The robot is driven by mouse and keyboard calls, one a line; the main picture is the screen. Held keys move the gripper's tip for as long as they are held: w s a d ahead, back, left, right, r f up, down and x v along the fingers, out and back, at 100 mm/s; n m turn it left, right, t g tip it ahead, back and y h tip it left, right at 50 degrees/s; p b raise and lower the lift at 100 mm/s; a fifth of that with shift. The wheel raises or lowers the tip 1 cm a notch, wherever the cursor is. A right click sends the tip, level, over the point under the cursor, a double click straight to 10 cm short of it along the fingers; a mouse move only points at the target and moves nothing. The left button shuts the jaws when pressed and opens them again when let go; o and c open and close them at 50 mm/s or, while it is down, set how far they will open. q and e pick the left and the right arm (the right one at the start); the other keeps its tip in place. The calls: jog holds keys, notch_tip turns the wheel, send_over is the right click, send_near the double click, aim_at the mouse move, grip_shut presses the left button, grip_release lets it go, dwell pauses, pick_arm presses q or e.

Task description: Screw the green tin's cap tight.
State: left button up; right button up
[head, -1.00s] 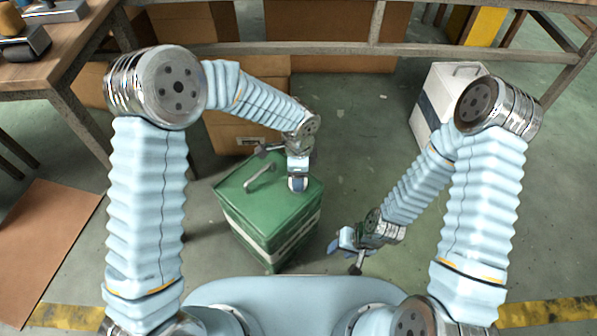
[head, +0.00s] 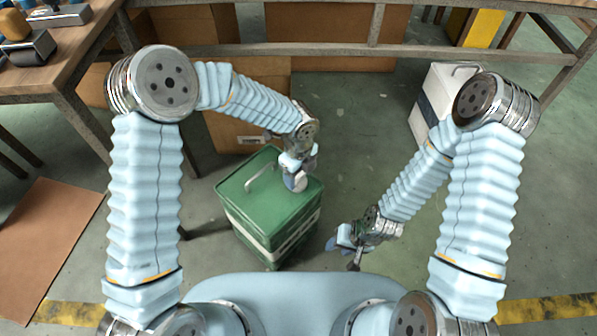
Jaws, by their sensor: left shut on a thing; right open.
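The green tin (head: 243,203) stands upright on the floor, with a white band round its side and a thin handle (head: 262,180) on its top. My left gripper (head: 295,181) is over the right part of the tin's top, pointing down. It is shut on the cap, which its fingers hide almost wholly. I cannot see how the cap sits on its neck. My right gripper (head: 343,252) is open and empty, to the right of the tin and low near my body.
A white tin (head: 428,100) with a dark band stands at the back right by a bench frame. Cardboard boxes (head: 245,125) stand behind the green tin. A wooden table (head: 75,62) is at the left, a brown sheet (head: 45,240) below it. The floor right of the tin is clear.

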aim_at(298, 177)
dwell(0.3)
pick_arm(q)
jog(key=o, duration=1.1)
jog(key=shift+c, duration=0.2)
notch_tip(298, 177, up, 14)
jog(key=p, duration=0.1)
jog(key=shift+f, duration=0.1)
